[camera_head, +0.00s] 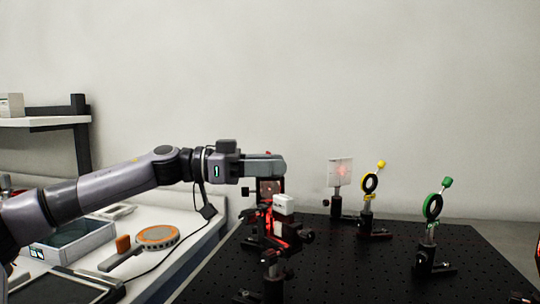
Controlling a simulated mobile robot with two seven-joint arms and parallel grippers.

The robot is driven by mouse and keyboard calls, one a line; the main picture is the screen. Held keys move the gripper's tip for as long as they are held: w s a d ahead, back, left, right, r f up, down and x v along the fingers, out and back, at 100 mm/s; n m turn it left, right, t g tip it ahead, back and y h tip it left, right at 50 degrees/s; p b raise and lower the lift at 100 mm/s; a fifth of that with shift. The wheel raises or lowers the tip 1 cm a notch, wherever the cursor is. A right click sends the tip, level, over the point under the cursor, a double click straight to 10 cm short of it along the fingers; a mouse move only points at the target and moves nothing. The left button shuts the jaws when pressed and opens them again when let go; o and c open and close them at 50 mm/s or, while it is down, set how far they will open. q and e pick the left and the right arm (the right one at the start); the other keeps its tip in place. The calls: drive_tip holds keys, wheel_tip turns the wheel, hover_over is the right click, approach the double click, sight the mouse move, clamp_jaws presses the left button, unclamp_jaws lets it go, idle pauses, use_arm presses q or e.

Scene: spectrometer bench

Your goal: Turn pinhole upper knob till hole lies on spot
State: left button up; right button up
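The pinhole mount seems to be the dark framed plate (270,188) with a red glow, on a post at the near left of the breadboard. A small dark knob (245,191) sticks out to its left. Whether this is the upper knob I cannot tell. My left gripper (272,165) reaches in from the left, level, just above the plate in the picture. Its fingers are seen side-on, so their gap and any contact with a knob are hidden. The hole and the spot on it are too small to tell apart. My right gripper is out of view.
A white block (284,204) on a red-lit mount stands in front of the plate. Farther right are a white screen (341,173) with a red glow, a yellow-knobbed ring mount (370,184) and a green-knobbed one (432,207). The black breadboard (360,275) has free room in front.

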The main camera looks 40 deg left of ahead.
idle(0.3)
use_arm(q)
clamp_jaws()
